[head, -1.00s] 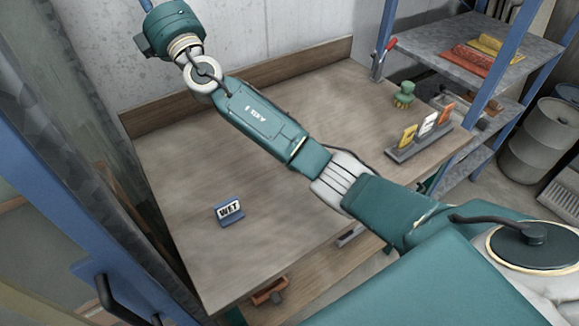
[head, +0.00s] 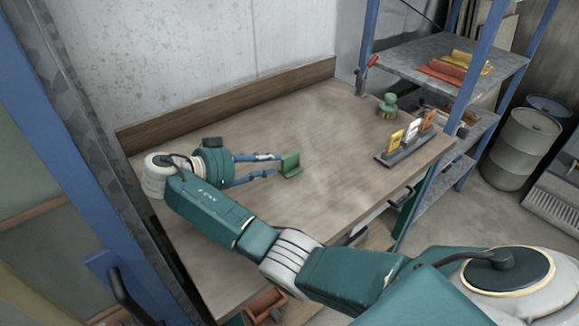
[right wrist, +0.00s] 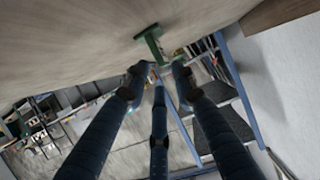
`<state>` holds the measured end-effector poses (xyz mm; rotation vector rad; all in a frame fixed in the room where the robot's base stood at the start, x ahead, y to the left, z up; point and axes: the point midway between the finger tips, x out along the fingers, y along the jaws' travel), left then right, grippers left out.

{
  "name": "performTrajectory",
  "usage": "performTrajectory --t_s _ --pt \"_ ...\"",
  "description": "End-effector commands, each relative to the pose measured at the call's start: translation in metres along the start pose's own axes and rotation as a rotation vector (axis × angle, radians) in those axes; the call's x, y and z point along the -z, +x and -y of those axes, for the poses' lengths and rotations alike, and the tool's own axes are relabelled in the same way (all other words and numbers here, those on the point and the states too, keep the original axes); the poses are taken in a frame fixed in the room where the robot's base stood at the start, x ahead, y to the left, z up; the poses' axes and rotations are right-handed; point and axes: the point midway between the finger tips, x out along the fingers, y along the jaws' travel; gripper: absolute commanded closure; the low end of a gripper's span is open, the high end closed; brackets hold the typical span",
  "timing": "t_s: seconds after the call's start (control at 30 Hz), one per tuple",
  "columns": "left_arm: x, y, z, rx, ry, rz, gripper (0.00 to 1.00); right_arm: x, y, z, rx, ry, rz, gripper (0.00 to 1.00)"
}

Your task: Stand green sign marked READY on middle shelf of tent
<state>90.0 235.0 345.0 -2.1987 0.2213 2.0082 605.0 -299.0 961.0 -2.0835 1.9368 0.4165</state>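A small green sign (head: 291,164) stands on the wooden table; its lettering does not show from here. It also shows in the right wrist view (right wrist: 149,33), just past the fingertips. My right gripper (head: 279,164) reaches over the table from the left, fingers spread and pointing at the sign. The fingertips are right beside the sign's left edge; I cannot tell whether they touch it. In the right wrist view the gripper (right wrist: 158,68) is open, with nothing clearly between its fingers. My left gripper is not in view. I cannot identify the tent or its middle shelf.
A grey rack (head: 405,158) with yellow, white and orange signs stands at the table's right, near a green object (head: 388,106). A blue-framed shelf unit (head: 440,72) with cloths stands beyond. A blue post (head: 60,130) borders the left. The table's middle is clear.

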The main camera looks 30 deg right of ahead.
Motion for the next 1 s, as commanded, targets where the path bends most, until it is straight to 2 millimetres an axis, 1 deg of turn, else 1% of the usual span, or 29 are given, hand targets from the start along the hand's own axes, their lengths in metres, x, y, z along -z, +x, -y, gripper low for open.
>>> performTrajectory --t_s 0.03,0.1,0.37,0.53,0.6,0.7,0.9,0.93,1.0 --pt "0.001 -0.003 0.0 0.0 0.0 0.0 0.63 0.003 0.008 0.0 -0.001 0.0 -0.004 0.74" --pt "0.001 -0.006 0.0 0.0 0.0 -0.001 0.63 0.002 0.018 0.0 0.001 -0.001 -0.003 0.74" --pt "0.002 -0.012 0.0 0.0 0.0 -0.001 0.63 0.002 0.035 0.0 0.003 -0.002 -0.002 0.74" --pt "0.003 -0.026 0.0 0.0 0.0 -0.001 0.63 0.004 0.057 -0.003 0.0 -0.004 -0.004 0.74" --pt "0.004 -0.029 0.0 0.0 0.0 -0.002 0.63 0.002 0.069 -0.003 0.002 -0.003 -0.004 0.74" --pt "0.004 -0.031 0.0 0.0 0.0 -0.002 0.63 0.001 0.079 -0.003 0.003 -0.003 -0.003 0.74" --pt "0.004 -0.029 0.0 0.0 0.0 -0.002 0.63 -0.001 0.081 -0.002 0.005 -0.002 -0.001 0.74" --pt "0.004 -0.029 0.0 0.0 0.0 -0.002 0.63 -0.001 0.081 -0.002 0.005 -0.002 -0.001 0.76" --pt "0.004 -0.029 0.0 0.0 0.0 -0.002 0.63 -0.001 0.08 -0.002 0.005 -0.002 -0.001 0.9"
